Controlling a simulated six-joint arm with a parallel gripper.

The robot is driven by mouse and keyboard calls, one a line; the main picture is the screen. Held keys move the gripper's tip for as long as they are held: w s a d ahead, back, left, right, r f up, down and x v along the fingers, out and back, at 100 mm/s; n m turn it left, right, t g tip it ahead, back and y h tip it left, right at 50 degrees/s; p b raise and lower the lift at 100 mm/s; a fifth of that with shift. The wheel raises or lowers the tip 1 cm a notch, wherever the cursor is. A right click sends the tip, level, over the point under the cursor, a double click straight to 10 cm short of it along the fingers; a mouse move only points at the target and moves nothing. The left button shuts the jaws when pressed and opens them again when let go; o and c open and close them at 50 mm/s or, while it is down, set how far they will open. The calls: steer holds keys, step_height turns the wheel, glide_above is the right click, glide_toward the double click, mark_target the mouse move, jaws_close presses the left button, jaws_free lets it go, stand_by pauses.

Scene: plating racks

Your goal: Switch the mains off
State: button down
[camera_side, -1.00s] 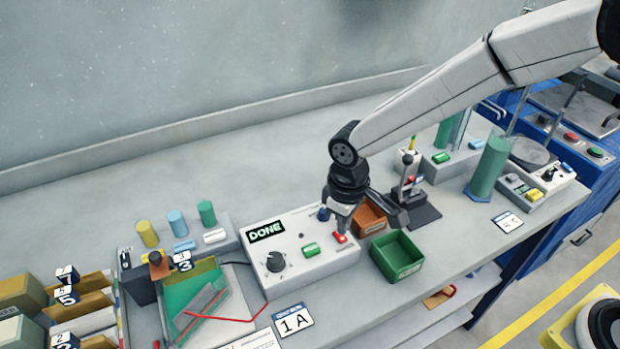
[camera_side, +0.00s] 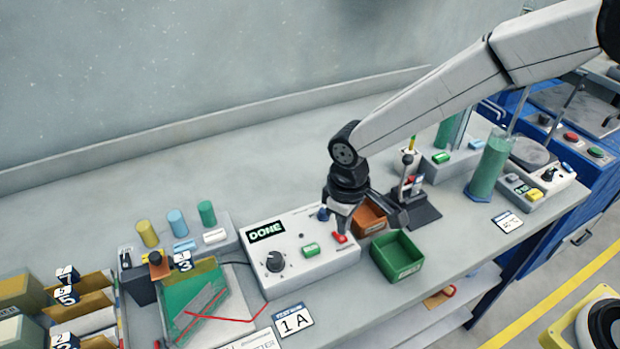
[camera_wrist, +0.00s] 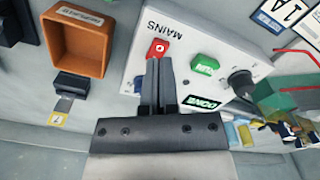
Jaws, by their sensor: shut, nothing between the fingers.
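The white control box (camera_side: 330,264) stands on the bench. It has a lit display reading DONE (camera_side: 265,231), a black knob (camera_side: 275,262), a green button (camera_side: 310,251) and a red switch (camera_side: 339,238). In the wrist view the red switch (camera_wrist: 158,48) is marked 0 and sits beside the word MAINS (camera_wrist: 173,25). My gripper (camera_side: 342,228) is shut and empty, with its tips at or just above the red switch. In the wrist view its fingers (camera_wrist: 160,68) end at the switch's near edge. I cannot tell whether they touch it.
A brown bin (camera_side: 372,219) and a green bin (camera_side: 398,257) stand right of the box. A stand with a lever (camera_side: 408,160) is behind them. Coloured cylinders (camera_side: 177,223) and a tray with green sheets (camera_side: 190,290) are to the left. The bench behind the box is clear.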

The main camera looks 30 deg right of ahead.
mark_target(346, 237)
steer(key=shift+f, duration=1.3)
stand_by(1.3)
steer(key=shift+r, duration=0.15)
steer(key=shift+r, duration=3.4)
steer(key=shift+d, duration=0.1)
steer(key=shift+d, duration=0.3)
steer(key=s+d+m+t, duration=0.1)
steer(key=s+d+m, duration=0.2)
steer(key=d, duration=0.7)
steer(key=s+d+m+t, duration=0.1)
steer(key=s+d+m, duration=0.2)
steer(key=s+d, duration=0.5)
steer(key=d, duration=0.3)
steer(key=shift+s+t, duration=0.2)
steer(key=shift+t, duration=0.1)
